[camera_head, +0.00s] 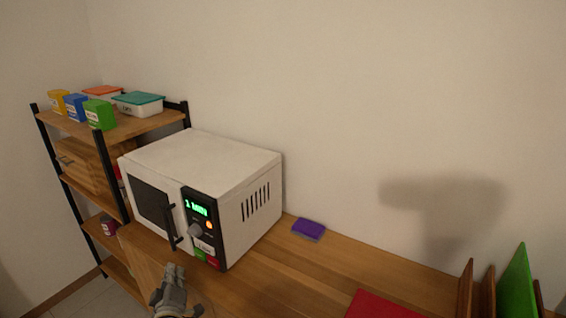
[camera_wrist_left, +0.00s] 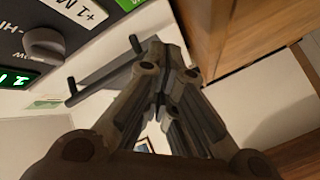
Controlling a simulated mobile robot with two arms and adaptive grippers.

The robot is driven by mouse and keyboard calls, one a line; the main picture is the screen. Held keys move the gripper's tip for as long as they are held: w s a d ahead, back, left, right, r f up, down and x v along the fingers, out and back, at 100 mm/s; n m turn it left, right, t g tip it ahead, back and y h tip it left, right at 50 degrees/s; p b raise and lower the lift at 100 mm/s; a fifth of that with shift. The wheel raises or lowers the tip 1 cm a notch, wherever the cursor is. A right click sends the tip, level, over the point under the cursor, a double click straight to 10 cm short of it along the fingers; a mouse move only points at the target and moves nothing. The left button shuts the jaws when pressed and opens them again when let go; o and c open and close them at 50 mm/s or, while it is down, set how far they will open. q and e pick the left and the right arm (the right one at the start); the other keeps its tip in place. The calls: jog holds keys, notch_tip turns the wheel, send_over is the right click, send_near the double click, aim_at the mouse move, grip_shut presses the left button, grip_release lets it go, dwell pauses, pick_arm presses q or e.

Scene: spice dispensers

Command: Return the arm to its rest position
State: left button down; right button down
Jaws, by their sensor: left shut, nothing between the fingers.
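My left gripper (camera_head: 174,272) is at the bottom of the head view, in front of the microwave and below its door handle. It is shut and empty, and its closed fingers (camera_wrist_left: 162,85) fill the middle of the left wrist view. The white microwave (camera_head: 205,165) stands on the wooden counter with its door shut. Its dark handle (camera_wrist_left: 105,72) shows behind the fingers in the wrist view; I cannot tell whether they touch. My right gripper is not in view.
A wooden shelf (camera_head: 150,125) at the left holds several spice dispensers, such as a green one (camera_head: 100,114), and lidded boxes. A purple sponge (camera_head: 308,229) lies right of the microwave. A red item (camera_head: 380,305) and a rack with a green board (camera_head: 515,285) are farther right.

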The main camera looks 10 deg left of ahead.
pick_arm(q)
jog(key=s+d+f+m+g+h, duration=0.1)
jog(key=s+d+m+g+h, duration=0.1)
jog(key=s+d+m+g, duration=0.65)
jog(key=s+d+m+h, duration=0.25)
jog(key=s+d, duration=0.25)
jog(key=s, duration=0.9)
jog(key=s+d+f+m+g+h, duration=0.1)
jog(key=s+d+m+g+h, duration=0.1)
jog(key=s+d+m+g, duration=0.65)
jog(key=s+a+f+n+t, duration=0.1)
jog(key=s+f+t, duration=0.1)
jog(key=f, duration=1.1)
jog(key=s+f+n+t, duration=0.1)
jog(key=f+n+t, duration=0.1)
jog(key=f, duration=1)
jog(key=s+a+f, duration=0.1)
jog(key=s+f, duration=0.7)
jog(key=s, duration=0.1)
jog(key=s+a+f+g, duration=0.1)
jog(key=s+a+f, duration=0.1)
jog(key=s+f, duration=0.6)
jog(key=shift+s+a+f+g, duration=0.25)
jog(key=shift+s+f+g, duration=0.1)
jog(key=shift+f, duration=0.3)
